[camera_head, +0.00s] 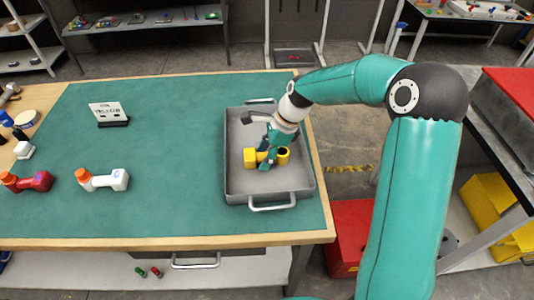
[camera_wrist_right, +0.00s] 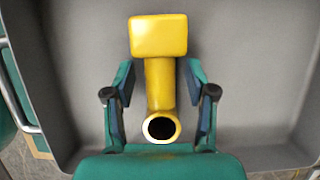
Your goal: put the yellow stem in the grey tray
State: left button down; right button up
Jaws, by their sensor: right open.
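The yellow stem (camera_head: 250,158) lies in the grey tray (camera_head: 233,185), on the right part of the workbench. In the right wrist view the yellow stem (camera_wrist_right: 159,85) has a block-shaped end at the top and a round open end at the bottom. My right gripper (camera_head: 268,160) is down in the tray over the stem. In the right wrist view its fingers (camera_wrist_right: 159,76) are open, one on each side of the stem's neck, with a gap on both sides. The gripper hides the stem's middle in the head view. My left gripper is not in view.
On the green mat left of the tray are a white stem-like part with an orange end (camera_head: 105,180), a red one (camera_head: 28,181) and a small sign (camera_head: 109,114). The mat between them and the tray is clear. The tray has metal handles (camera_head: 271,207).

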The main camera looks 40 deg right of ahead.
jog(key=v, duration=1.2)
dwell(0.3)
